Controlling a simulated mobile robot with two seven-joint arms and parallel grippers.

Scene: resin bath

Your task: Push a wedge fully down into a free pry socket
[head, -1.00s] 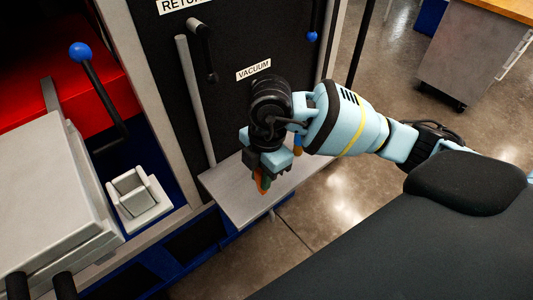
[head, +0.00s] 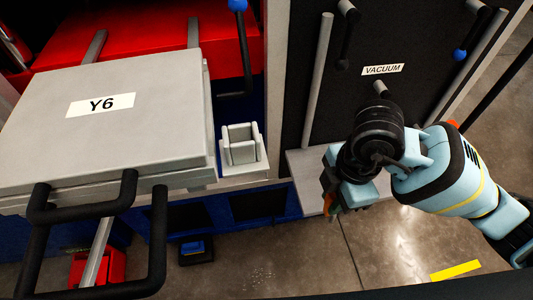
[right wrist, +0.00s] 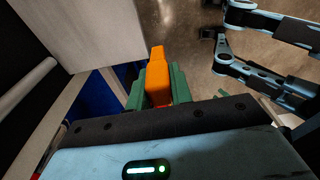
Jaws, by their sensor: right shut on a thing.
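My right gripper (head: 330,202) is shut on an orange wedge (right wrist: 158,75), which sticks out between its green fingers in the right wrist view. In the head view only a small orange bit of the wedge (head: 328,206) shows below the gripper, over the small grey shelf. A pale slotted block (head: 240,157), which looks like a pry socket, stands left of the gripper, beside the grey box marked Y6. Its slot looks empty, and the wedge is well apart from it. My left gripper is not seen in the head view.
The grey Y6 box (head: 150,135) with black handles fills the left. The grey shelf (head: 303,170) juts out below the black VACUUM panel (head: 400,120). A blue-knobbed lever (head: 246,50) stands behind the block. Floor shows in front.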

